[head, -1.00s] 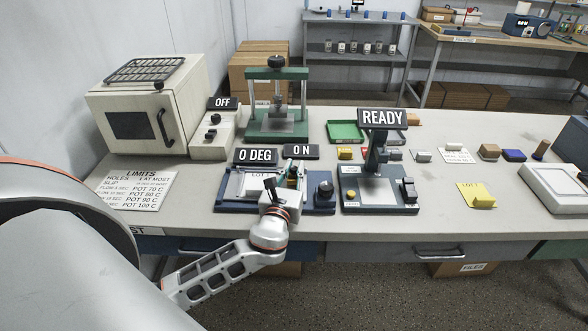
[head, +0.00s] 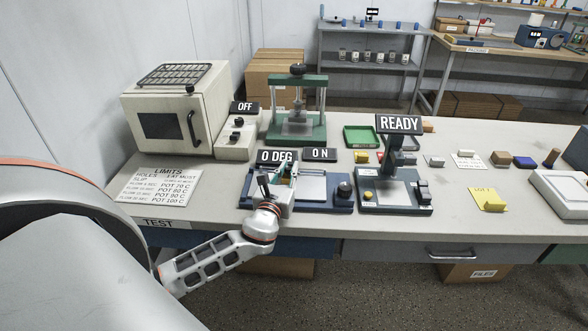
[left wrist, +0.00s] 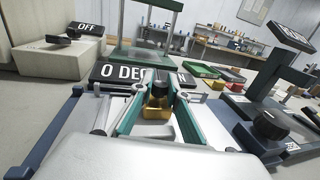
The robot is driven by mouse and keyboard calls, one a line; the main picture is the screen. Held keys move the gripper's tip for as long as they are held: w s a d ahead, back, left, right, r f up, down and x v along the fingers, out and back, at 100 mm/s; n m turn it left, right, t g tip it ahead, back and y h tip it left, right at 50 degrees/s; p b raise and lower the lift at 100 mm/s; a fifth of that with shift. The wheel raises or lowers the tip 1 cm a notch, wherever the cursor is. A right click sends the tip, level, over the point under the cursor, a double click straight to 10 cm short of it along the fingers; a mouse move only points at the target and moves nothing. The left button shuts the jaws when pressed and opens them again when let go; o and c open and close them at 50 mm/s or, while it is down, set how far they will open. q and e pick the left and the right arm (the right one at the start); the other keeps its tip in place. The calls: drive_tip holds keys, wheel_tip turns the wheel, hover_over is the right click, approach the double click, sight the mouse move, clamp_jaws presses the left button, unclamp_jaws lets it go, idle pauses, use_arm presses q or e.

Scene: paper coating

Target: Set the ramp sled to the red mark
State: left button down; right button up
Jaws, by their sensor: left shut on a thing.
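The ramp (head: 245,201) is a low blue-framed device on the bench, with signs reading 0 DEG (head: 277,157) and ON behind it. My left gripper (head: 286,172) is over its middle. In the left wrist view the green-edged fingers (left wrist: 159,100) are shut on a small brass block with a black top (left wrist: 157,110), which looks like the sled. In the head view the gripper hides most of this block. I cannot make out the red mark; the hand covers part of the ramp bed. My right gripper is not in view.
A black knob (head: 345,188) is at the ramp's right end. The READY device (head: 412,205) stands close to the right. A green-framed press (head: 296,125) is behind, and an oven (head: 170,118) and LIMITS sheet (head: 158,187) are left.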

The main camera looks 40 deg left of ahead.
use_arm(q)
drive_tip(key=c, duration=1.9)
unclamp_jaws()
drive_tip(key=v, duration=1.2)
